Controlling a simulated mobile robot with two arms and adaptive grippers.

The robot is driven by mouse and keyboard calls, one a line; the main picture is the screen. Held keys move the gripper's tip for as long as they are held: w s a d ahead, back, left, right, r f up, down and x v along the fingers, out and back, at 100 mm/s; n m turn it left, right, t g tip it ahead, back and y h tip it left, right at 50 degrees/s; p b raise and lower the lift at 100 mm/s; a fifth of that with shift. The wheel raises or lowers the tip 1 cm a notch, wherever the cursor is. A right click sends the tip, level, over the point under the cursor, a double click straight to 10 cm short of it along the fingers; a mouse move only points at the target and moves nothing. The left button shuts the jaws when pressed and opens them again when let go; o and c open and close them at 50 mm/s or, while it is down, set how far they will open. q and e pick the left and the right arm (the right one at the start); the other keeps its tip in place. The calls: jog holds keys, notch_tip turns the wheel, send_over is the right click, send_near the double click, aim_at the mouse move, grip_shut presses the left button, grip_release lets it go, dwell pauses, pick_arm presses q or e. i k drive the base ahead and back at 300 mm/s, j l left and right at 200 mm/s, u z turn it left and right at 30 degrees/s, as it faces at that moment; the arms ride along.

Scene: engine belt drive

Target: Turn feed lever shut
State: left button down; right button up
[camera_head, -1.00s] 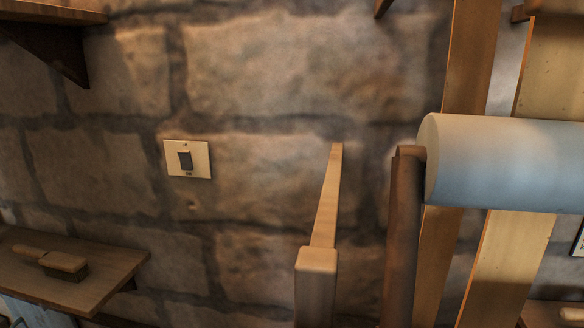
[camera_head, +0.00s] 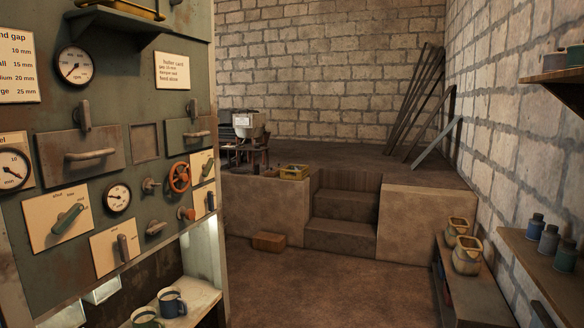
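A dark green control panel (camera_head: 138,138) stands at the left. A lever with a grey-green handle (camera_head: 68,219) sits slanted, up to the right, on a cream plate. A smaller grey lever (camera_head: 123,248) stands nearly upright on another cream plate lower down. Two more small levers on pale plates, one upper (camera_head: 207,166) and one lower (camera_head: 210,200), are at the panel's right edge. Neither of my grippers is in view.
The panel also carries gauges (camera_head: 74,67), a red handwheel (camera_head: 179,177) and drawer-like pull handles (camera_head: 90,154). Mugs (camera_head: 172,301) stand on a ledge below. Open floor (camera_head: 320,290) lies to the right, before stone steps (camera_head: 342,220). A bench with pots (camera_head: 467,256) is at right.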

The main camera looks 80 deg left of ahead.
aim_at(207, 167)
jog(key=u, duration=3.2)
jog(key=i+l+u, duration=0.1)
jog(key=i+l, duration=0.15)
jog(key=i+l+u, duration=0.1)
jog(key=i+l, duration=0.15)
jog(key=l, duration=0.15)
jog(key=i+l+u, duration=0.1)
jog(key=l, duration=0.3)
jog(key=i+l+u, duration=0.1)
jog(key=i+l, duration=0.4)
jog(key=l, duration=0.25)
jog(key=i+l+u, duration=0.15)
jog(key=l, duration=0.25)
jog(key=i, duration=0.05)
